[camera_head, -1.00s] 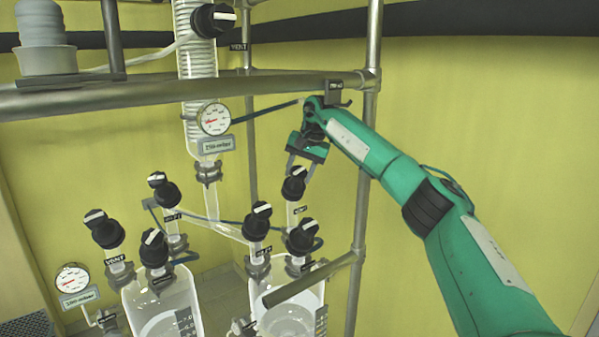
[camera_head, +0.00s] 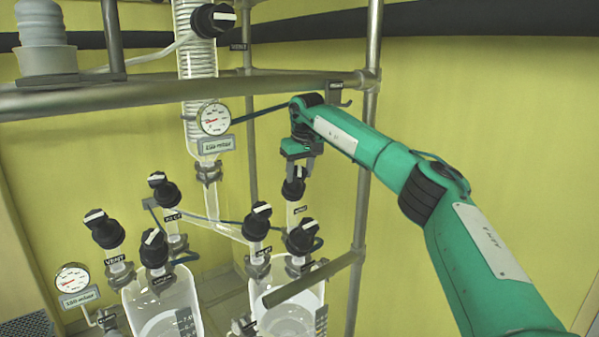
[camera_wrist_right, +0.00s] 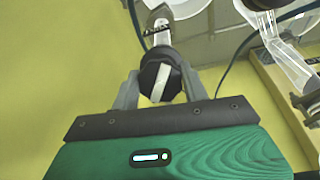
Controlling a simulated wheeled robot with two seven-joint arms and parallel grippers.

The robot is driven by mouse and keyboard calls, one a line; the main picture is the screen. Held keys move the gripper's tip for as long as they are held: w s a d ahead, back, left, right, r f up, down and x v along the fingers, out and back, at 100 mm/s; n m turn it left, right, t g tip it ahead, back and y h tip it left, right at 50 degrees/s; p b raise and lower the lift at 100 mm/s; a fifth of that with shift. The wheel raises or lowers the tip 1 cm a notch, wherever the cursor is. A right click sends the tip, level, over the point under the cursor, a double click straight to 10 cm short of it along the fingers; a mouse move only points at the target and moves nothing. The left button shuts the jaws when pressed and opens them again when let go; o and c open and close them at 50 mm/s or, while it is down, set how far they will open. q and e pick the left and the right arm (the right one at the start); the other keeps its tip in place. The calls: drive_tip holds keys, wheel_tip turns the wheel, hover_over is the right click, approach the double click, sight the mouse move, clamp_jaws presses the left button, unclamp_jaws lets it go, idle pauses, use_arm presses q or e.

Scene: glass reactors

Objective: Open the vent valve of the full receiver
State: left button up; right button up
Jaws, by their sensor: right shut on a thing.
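My right gripper (camera_head: 299,163) is above the black knob (camera_head: 294,189) at the back of the right receiver (camera_head: 290,316). In the right wrist view, its two grey fingers (camera_wrist_right: 160,88) stand on both sides of that black knob (camera_wrist_right: 160,76), shut on it. The knob's white bar (camera_wrist_right: 160,82) runs roughly lengthwise, slightly tilted. The knob sits on a glass neck; the small tag below it is too small to read. The left receiver (camera_head: 165,312) stands beside the right one. I cannot tell for sure which is fuller. My left gripper is not in view.
Other black knobs stand close by: a front one (camera_head: 302,238), one to its left (camera_head: 258,223), and one tagged VENT (camera_head: 104,229). A metal rail (camera_head: 170,92) crosses above, and a post (camera_head: 360,220) stands right of the gripper. A gauge (camera_head: 213,119) hangs on the column.

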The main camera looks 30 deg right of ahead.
drive_tip(key=shift+n, duration=0.3)
drive_tip(key=shift+f, duration=0.1)
drive_tip(key=o, duration=1)
